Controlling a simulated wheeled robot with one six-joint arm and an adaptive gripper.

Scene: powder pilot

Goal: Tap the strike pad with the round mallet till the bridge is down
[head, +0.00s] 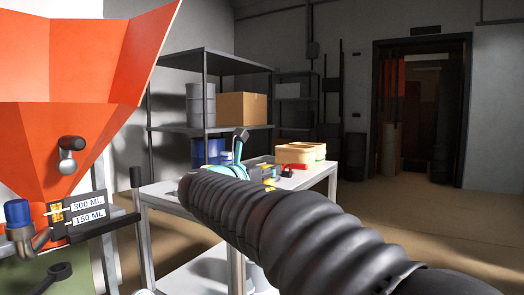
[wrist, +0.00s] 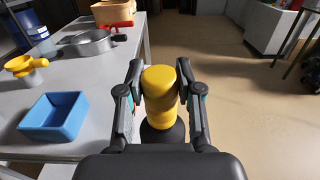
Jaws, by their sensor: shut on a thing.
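My gripper (wrist: 160,80) is shut on a yellow cylindrical thing in the wrist view, which I take to be the round mallet (wrist: 159,77). Its yellow part stands up between the two fingers, with a dark rounded part below. My arm hides most of the gripper and the mallet in the head view. The orange hopper (head: 50,128) stands at the left of the head view. A grey fitting with a dark knob (head: 68,158) sits on its cone; I cannot tell whether that is the strike pad. The inside of the hopper and any bridge are hidden.
A grey table (wrist: 95,100) carries a blue open box (wrist: 56,117), a yellow funnel-like piece (wrist: 24,66), a round metal pan (wrist: 90,42) and a tan bin (wrist: 114,12). A shelf (head: 212,130) stands behind. Open floor (wrist: 236,85) lies right of the table.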

